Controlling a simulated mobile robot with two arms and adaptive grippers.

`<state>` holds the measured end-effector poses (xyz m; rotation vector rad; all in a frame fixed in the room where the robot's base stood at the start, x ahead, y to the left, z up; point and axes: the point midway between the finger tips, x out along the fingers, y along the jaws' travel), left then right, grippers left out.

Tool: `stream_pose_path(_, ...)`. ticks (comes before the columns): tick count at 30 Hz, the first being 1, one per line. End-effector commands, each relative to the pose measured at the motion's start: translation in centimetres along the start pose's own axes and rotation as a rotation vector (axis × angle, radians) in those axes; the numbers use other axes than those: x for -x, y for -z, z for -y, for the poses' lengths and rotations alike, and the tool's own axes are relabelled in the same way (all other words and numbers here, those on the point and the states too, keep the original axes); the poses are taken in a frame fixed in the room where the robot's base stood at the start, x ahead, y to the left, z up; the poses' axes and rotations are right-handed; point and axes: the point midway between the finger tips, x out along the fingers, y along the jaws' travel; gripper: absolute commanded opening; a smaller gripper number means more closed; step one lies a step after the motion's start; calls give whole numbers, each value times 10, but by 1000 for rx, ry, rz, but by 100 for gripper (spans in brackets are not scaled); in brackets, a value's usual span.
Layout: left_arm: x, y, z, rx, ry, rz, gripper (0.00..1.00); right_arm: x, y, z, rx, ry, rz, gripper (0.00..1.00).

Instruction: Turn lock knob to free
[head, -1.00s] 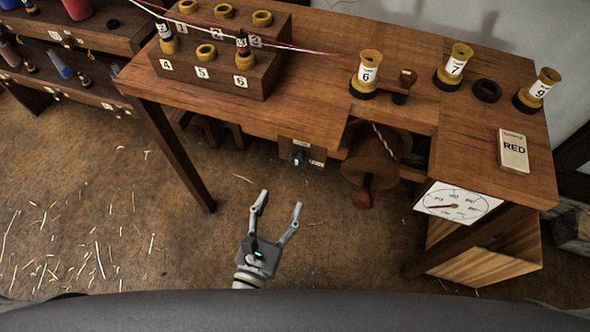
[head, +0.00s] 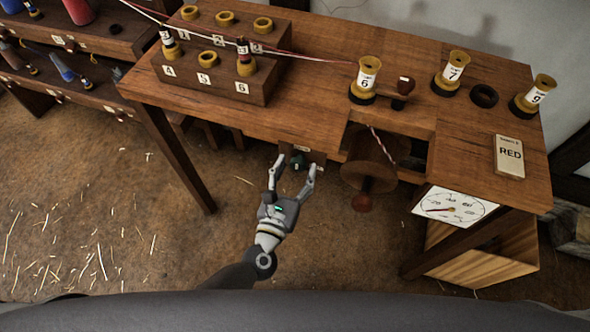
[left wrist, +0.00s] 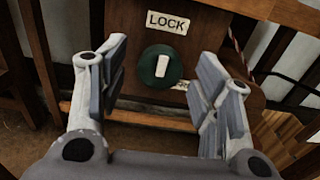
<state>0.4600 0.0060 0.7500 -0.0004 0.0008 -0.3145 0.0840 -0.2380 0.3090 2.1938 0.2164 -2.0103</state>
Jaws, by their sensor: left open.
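The lock knob (left wrist: 161,66) is a round dark green knob with a white bar, on a wooden panel (left wrist: 125,22) under a label reading LOCK (left wrist: 167,22). In the left wrist view its white bar stands close to upright, tilted slightly. A second label below it is mostly hidden by the knob and a finger. In the head view the knob (head: 298,161) sits under the table's front edge. My left gripper (head: 292,170) is open, its fingers to either side of the knob and apart from it. The left wrist view shows the open fingers (left wrist: 163,90) too. My right gripper is not in view.
The wooden table (head: 330,60) carries numbered spools and a RED box (head: 509,156). A wooden reel with a crank (head: 368,172) hangs right of the knob. A dial (head: 454,206) is on the table's front right. Floor before the table is open.

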Motion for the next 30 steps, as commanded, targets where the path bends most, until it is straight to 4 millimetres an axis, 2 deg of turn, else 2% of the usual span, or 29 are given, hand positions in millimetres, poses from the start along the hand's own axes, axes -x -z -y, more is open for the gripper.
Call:
stream_pose_path(4,0,0,0,0,0,0,58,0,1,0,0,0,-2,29)
stream_pose_path(15,0,0,0,0,0,0,11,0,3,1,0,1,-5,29)
stream_pose_path(23,0,0,0,-26,-1,0,11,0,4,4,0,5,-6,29)
stream_pose_path(30,1,0,0,-147,-1,-1,11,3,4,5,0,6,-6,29)
